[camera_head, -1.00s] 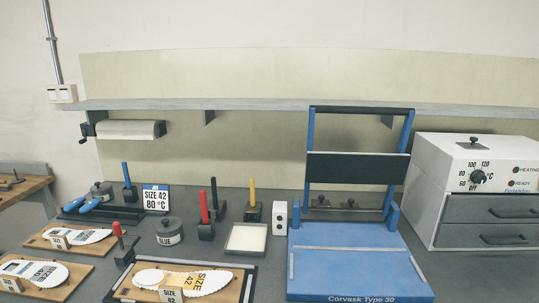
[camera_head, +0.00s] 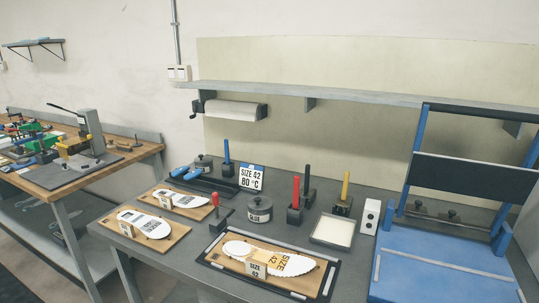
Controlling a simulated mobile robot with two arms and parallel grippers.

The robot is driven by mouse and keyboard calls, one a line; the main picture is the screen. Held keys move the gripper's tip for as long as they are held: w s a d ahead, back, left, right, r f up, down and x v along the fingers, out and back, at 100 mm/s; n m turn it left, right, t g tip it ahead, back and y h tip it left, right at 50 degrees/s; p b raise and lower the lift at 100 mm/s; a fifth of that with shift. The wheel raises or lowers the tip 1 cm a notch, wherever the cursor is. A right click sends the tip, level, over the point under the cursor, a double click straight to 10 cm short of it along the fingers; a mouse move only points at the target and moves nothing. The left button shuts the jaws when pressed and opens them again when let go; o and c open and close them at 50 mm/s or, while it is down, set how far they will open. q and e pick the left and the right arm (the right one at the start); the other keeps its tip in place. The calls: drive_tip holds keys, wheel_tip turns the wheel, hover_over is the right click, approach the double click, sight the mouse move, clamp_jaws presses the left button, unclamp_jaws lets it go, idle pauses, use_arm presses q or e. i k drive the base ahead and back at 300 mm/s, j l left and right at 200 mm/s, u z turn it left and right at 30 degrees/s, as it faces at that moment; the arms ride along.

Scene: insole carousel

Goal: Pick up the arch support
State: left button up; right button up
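I cannot make out with certainty which thing is the arch support. A white insole (camera_head: 292,263) marked SIZE 42 lies on a wooden board (camera_head: 222,261) in a dark frame at the front of the grey bench. Two more white insoles (camera_head: 150,223) (camera_head: 187,200) lie on wooden boards to its left. Neither of my grippers is in view.
A glue pot (camera_head: 259,209), red (camera_head: 296,207), black and yellow handled stands, and a white block (camera_head: 370,216) stand behind the boards. A blue press (camera_head: 440,264) stands at the right. A wooden side bench (camera_head: 78,169) holds tools at the left.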

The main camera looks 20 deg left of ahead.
sight(180, 171)
drive_tip(key=u, duration=1.25)
drive_tip(key=j, duration=0.25)
drive_tip(key=i+j, duration=0.15)
drive_tip(key=j+z, duration=0.05)
drive_tip(key=j, duration=0.05)
